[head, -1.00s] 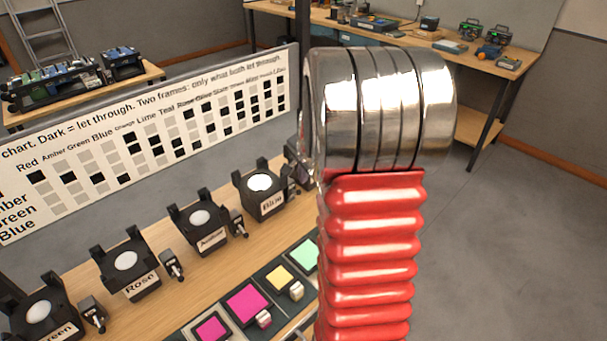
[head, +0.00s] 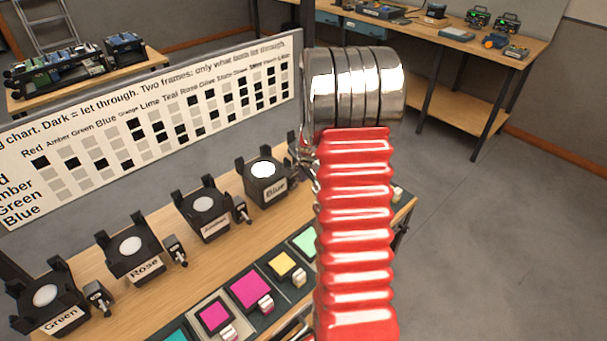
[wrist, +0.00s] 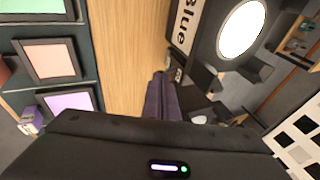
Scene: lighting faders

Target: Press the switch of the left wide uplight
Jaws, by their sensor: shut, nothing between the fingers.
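Black uplights stand in a row on the wooden bench, labelled Green (head: 46,298), Rose (head: 136,250), one I cannot read clearly (head: 206,214), and Blue (head: 264,181). None visibly reads as the left wide uplight. Small black switch boxes with light levers stand beside them, such as the switch by Green (head: 98,297) and the switch by Rose (head: 176,249). In the wrist view the purple fingers of my gripper (wrist: 160,84) are shut and empty, next to the Blue uplight (wrist: 240,30) and a dark box beside it. Contact cannot be told. In the head view my arm mostly hides the gripper.
Coloured filter frames, including a magenta frame (head: 250,290) and a yellow frame (head: 282,265), line the bench's front. A filter chart (head: 150,125) stands behind the uplights. Bare wood (wrist: 120,50) lies between frames and uplights. A back workbench (head: 440,85) holds equipment.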

